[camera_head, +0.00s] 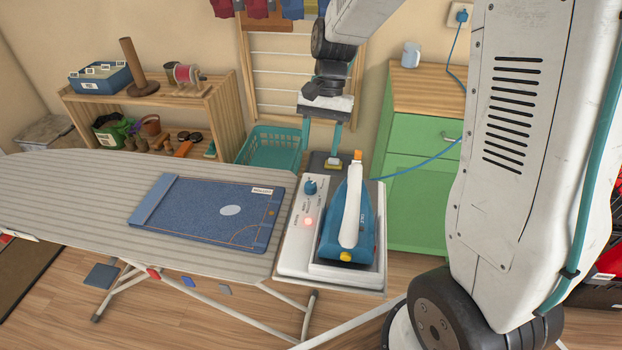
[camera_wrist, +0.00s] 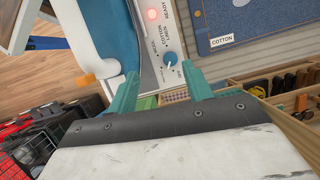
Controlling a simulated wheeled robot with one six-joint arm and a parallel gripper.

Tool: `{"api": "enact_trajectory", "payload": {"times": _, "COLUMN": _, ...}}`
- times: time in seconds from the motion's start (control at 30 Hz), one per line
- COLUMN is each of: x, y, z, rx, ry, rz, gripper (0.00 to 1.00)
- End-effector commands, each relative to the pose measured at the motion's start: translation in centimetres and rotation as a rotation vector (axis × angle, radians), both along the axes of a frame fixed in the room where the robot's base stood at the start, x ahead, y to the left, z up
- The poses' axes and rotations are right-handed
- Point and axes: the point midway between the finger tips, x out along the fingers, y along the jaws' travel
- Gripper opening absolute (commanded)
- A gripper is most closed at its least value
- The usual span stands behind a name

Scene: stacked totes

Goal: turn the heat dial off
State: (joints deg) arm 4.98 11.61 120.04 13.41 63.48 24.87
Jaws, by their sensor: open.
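The heat dial (camera_head: 310,186) is a blue knob on the white panel of the iron's base (camera_head: 296,250). It also shows in the wrist view (camera_wrist: 170,58), with fabric labels such as COTTON and LINEN beside it. A white mark shows on the knob; I cannot tell its exact setting. The READY light (camera_head: 308,221) glows red. The blue and white iron (camera_head: 346,222) rests on the base. My gripper (camera_head: 321,150) is open and empty, with teal fingers. It is beyond the dial in the head view. In the wrist view the dial lies just past the fingertips (camera_wrist: 160,77), apparently untouched.
A blue cord (camera_head: 420,162) runs from the iron to the wall socket. A teal basket (camera_head: 270,150), wooden shelf (camera_head: 210,105) and green cabinet (camera_head: 415,200) stand behind.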

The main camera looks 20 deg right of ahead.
Motion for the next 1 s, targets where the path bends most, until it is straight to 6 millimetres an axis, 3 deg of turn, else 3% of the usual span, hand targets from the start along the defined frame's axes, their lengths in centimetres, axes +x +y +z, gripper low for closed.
{"api": "enact_trajectory", "payload": {"times": 0.1, "x": 1.9, "y": -0.3, "z": -2.9, "rx": 0.008, "ry": 0.048, "rz": -0.065, "gripper": 0.5}}
{"api": "enact_trajectory", "payload": {"times": 0.3, "x": 3.1, "y": -0.3, "z": -5.1, "rx": 0.012, "ry": 0.08, "rz": -0.115, "gripper": 0.5}}
{"api": "enact_trajectory", "payload": {"times": 0.8, "x": 1.3, "y": 1.5, "z": -11.4, "rx": 0.012, "ry": 0.083, "rz": -0.117, "gripper": 0.5}}
{"api": "enact_trajectory", "payload": {"times": 1.0, "x": 1.1, "y": 1.7, "z": -12.2, "rx": 0.013, "ry": 0.08, "rz": -0.117, "gripper": 0.5}}
